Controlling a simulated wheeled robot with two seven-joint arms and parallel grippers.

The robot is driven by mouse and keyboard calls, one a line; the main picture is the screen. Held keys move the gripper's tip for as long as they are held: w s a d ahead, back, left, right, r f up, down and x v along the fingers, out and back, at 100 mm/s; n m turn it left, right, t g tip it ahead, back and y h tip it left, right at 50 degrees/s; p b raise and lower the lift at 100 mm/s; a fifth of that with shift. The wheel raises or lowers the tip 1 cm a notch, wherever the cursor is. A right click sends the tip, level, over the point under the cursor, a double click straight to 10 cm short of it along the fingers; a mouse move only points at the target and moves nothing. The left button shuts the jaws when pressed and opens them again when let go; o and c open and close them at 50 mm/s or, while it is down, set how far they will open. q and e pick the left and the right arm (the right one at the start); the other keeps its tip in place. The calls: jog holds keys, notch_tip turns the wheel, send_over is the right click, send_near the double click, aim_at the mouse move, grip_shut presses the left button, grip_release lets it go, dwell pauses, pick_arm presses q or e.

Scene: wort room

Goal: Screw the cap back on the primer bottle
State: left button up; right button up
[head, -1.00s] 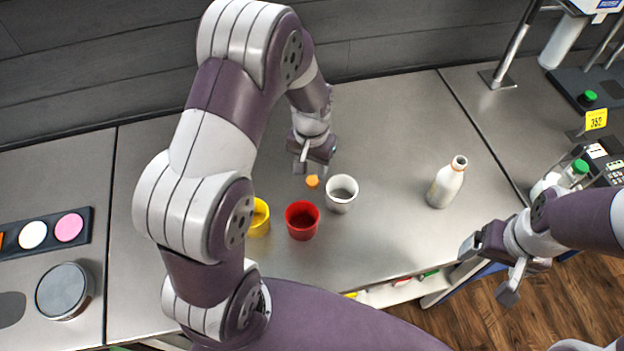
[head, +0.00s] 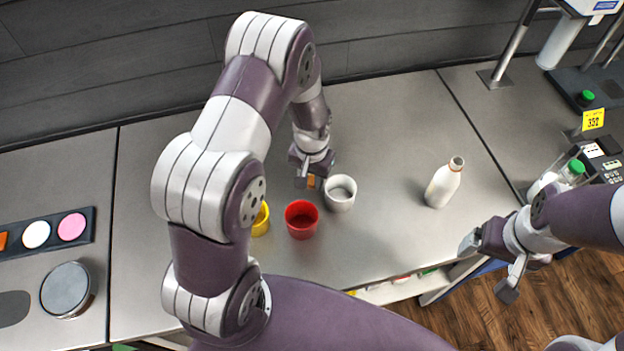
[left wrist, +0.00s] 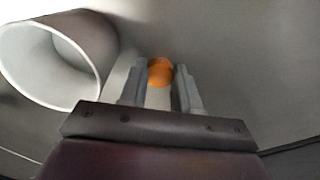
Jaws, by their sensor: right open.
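The white primer bottle (head: 443,186) stands upright on the metal bench at right of centre, its mouth uncapped. A small orange cap (head: 311,182) is between the fingers of my left gripper (head: 309,183), low over the bench beside the white cup. The left wrist view shows the cap (left wrist: 160,72) between the two fingertips (left wrist: 160,80). I cannot tell whether the fingers press on it. My right gripper (head: 488,268) is open and empty, off the bench's front edge, below and right of the bottle.
A white cup (head: 341,194) stands close to my left gripper, with a red cup (head: 301,220) and a yellow cup (head: 261,219) nearby. The bench is clear between the white cup and the bottle.

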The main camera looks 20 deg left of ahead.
aim_at(312, 181)
pick_arm(q)
jog(key=shift+r, duration=0.1)
notch_tip(312, 181, up, 10)
jog(key=b, duration=0.1)
dwell(0.4)
dwell(0.4)
